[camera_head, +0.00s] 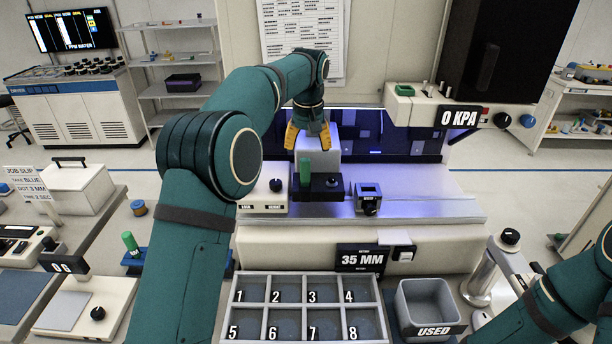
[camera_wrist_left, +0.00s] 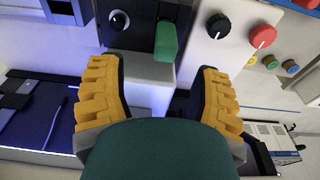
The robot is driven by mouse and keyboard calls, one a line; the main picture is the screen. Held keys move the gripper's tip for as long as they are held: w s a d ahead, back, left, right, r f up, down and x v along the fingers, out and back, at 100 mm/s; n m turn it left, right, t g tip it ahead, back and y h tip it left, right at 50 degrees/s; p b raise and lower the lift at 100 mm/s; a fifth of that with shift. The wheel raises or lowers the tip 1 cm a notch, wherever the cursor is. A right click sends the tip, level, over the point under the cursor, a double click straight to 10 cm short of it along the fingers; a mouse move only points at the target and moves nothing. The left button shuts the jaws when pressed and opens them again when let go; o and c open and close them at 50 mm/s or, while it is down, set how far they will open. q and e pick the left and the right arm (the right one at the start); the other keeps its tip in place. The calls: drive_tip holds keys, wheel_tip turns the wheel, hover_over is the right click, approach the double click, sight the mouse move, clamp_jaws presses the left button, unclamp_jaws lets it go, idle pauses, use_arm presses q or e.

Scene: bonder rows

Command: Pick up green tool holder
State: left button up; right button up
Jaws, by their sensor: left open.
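A green upright tool holder (camera_head: 304,168) stands in a black block (camera_head: 330,190) on the machine's stage. In the left wrist view the green holder (camera_wrist_left: 166,42) lies ahead of and between my finger pads, not touching either. My left gripper (camera_head: 309,140), with yellow fingers, is open and empty, just above and behind the holder in the head view; its fingers also show in the left wrist view (camera_wrist_left: 158,72). A second green piece (camera_head: 130,243) stands on a blue base at the left. My right arm shows at the lower right, but its gripper is out of view.
A numbered tray (camera_head: 306,275) and a grey USED bin (camera_head: 428,302) stand in front of the machine. A knobbed control box (camera_head: 263,195) sits left of the black block, a small square fixture (camera_head: 368,197) right of it. A dark machine head (camera_head: 510,50) overhangs at right.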

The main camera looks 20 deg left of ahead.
sight(305, 170)
use_arm(q)
drive_tip(key=f, duration=0.3)
drive_tip(key=shift+w+a+f, duration=0.1)
drive_tip(key=shift+w+f, duration=0.05)
drive_tip(key=shift+w, duration=0.1)
drive_tip(key=shift+w+a+f+b, duration=0.1)
drive_tip(key=shift+a+f+b, duration=0.1)
drive_tip(key=shift+f, duration=1.15)
drive_tip(key=shift+w+a+f+b, duration=0.1)
drive_tip(key=shift+a+f+b, duration=0.1)
drive_tip(key=shift+f, duration=1.1)
drive_tip(key=shift+s, duration=0.1)
clamp_jaws()
